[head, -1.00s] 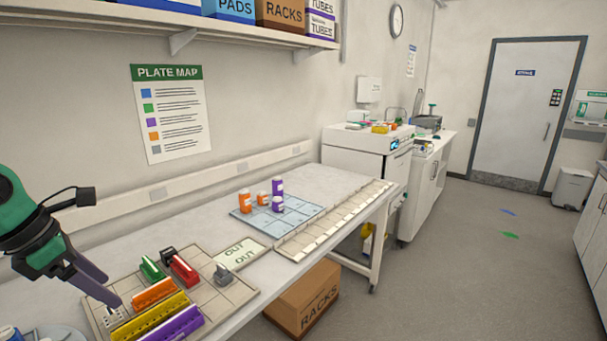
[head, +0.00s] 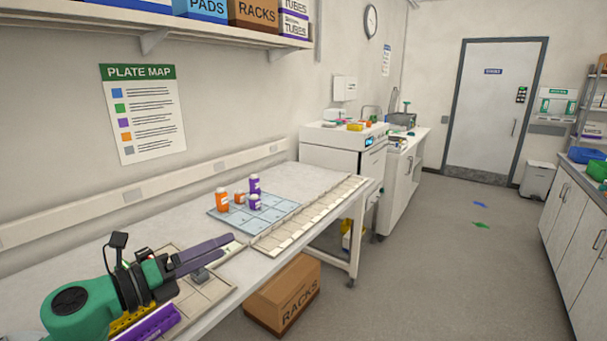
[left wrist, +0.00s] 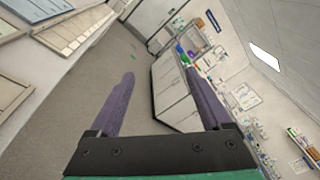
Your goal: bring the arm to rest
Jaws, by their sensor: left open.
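My left arm comes in from the lower left in the head view. Its left gripper (head: 212,252) is above the beige tray on the bench, with its purple fingers pointing right. In the left wrist view the two fingers (left wrist: 165,100) stand wide apart with nothing between them, so the gripper is open and empty. The arm hides most of the coloured racks in the tray; a purple rack (head: 148,324) shows below it. My right gripper is not in view.
A blue mat (head: 224,223) with orange and purple bottles lies farther along the bench. A white slotted strip (head: 310,212) runs along the bench's front edge. A cardboard box (head: 283,295) sits on the floor below.

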